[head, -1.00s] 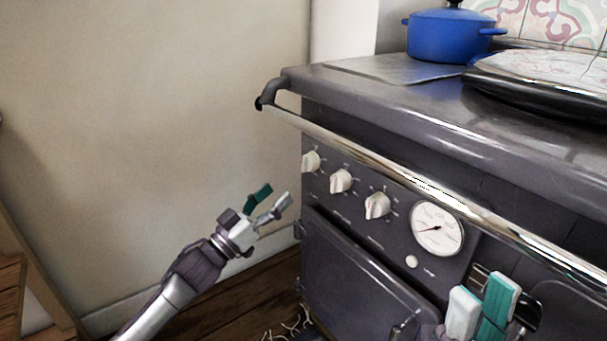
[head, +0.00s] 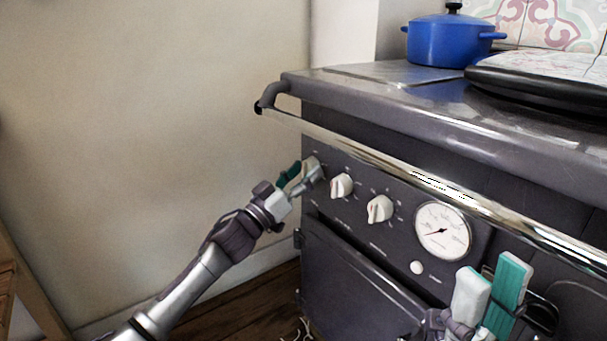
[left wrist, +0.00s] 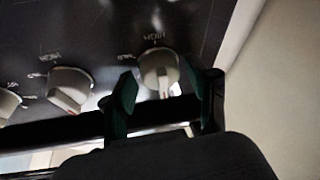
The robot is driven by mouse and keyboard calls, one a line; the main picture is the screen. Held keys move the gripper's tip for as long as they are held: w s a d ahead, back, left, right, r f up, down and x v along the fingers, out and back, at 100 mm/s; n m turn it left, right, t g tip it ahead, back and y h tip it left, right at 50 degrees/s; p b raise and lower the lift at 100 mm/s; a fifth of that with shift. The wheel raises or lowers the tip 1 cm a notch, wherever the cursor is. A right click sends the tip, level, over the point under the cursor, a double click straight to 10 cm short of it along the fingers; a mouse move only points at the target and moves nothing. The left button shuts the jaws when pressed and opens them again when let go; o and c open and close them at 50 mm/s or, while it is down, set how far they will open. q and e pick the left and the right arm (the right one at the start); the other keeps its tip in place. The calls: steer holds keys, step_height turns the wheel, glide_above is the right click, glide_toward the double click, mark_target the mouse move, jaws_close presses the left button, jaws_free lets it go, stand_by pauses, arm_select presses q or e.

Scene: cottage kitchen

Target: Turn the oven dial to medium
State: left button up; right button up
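The dark stove front carries three cream dials in a row: a leftmost dial (head: 312,165), a middle dial (head: 341,186) and a right dial (head: 380,209). My left gripper (head: 300,174) is at the leftmost dial and partly covers it. In the left wrist view its fingers (left wrist: 162,82) are apart, one on each side of that dial (left wrist: 158,66); I cannot tell whether they touch it. The dial's red mark points toward the gripper, and lettering sits on its opposite side. My right gripper (head: 489,292) is open and empty before the stove's lower front.
A chrome rail (head: 400,178) runs along the stove top edge, above the dials. A round gauge (head: 442,231) is right of them. A blue pot (head: 450,40) stands on top.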

arm_select(q)
steer(key=c, duration=0.8)
